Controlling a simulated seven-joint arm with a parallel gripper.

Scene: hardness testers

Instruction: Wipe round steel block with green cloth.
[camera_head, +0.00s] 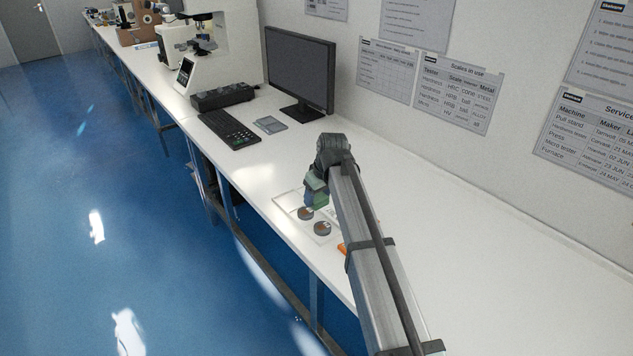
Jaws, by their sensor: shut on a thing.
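My gripper (314,182) is over a pale tray (285,199) on the white bench, partly hidden behind my own wrist. It is shut on a green cloth (317,199), which hangs below the fingers. Two small round brownish blocks, one (305,213) nearer the cloth and another (322,228) closer to the bench's front edge, sit on the tray. The cloth is just beyond the first block; I cannot tell whether they touch. Which block is steel is not clear. My arm hides the right part of the tray.
An orange thing (342,249) shows beside my arm. A monitor (301,71), keyboard (229,128), small grey pad (270,125), dark control box (222,96) and white tester (228,45) stand farther back. The bench (480,240) is clear on the right.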

